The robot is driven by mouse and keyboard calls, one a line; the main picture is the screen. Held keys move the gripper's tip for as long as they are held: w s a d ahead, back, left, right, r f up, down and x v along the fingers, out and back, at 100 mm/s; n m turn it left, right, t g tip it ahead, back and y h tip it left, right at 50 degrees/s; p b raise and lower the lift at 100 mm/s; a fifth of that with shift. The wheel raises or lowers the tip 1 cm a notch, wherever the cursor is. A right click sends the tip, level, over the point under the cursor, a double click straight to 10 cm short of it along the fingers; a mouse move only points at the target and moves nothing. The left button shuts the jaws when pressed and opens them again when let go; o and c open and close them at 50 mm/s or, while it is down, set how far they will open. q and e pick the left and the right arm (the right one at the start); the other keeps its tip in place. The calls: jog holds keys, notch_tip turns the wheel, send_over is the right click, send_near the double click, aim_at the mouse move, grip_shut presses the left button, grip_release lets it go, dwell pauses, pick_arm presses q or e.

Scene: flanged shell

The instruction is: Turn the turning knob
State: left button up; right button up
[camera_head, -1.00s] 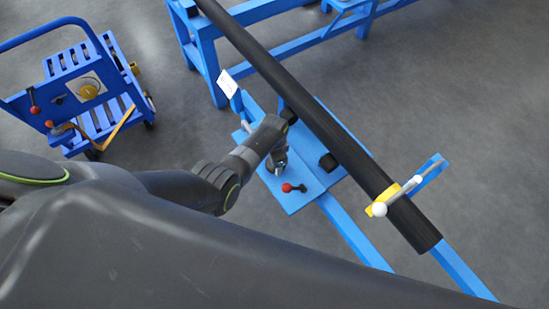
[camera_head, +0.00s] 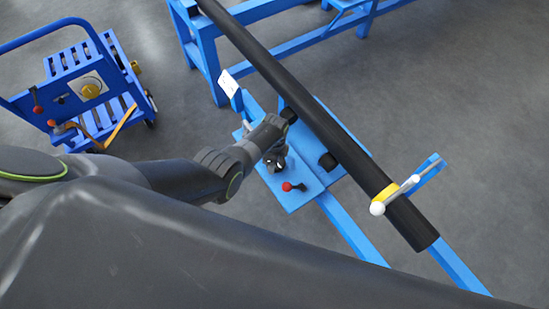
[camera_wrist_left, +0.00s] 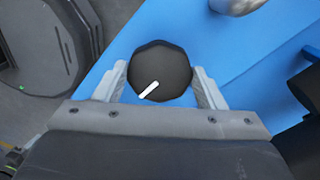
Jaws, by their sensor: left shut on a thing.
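The turning knob (camera_wrist_left: 160,68) is a dark round knob with a white mark, seen in the left wrist view. Its white mark points to the lower left. My left gripper (camera_wrist_left: 160,80) has one pale finger on each side of the knob and is shut on it. In the head view my left gripper (camera_head: 274,160) is over the blue panel (camera_head: 298,202), and the knob is hidden there by the gripper and arm. My right gripper is not in view.
A red-ended lever (camera_head: 287,187) stands on the panel close to the gripper. A long black pipe (camera_head: 300,104) runs past it, with a yellow-banded clamp (camera_head: 385,194) lower right. A blue cart (camera_head: 88,88) stands at left; grey floor lies between.

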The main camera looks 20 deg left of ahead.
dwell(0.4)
pick_arm(q)
jog(key=o, duration=1)
jog(key=shift+r+p, duration=0.4)
jog(key=shift+r, duration=0.15)
notch_tip(320, 180, up, 5)
jog(key=p, duration=0.3)
jog(key=shift+r, duration=0.2)
notch_tip(320, 180, up, 11)
jog(key=p, duration=0.1)
jog(key=shift+p, duration=0.3)
jog(key=shift+f, duration=0.15)
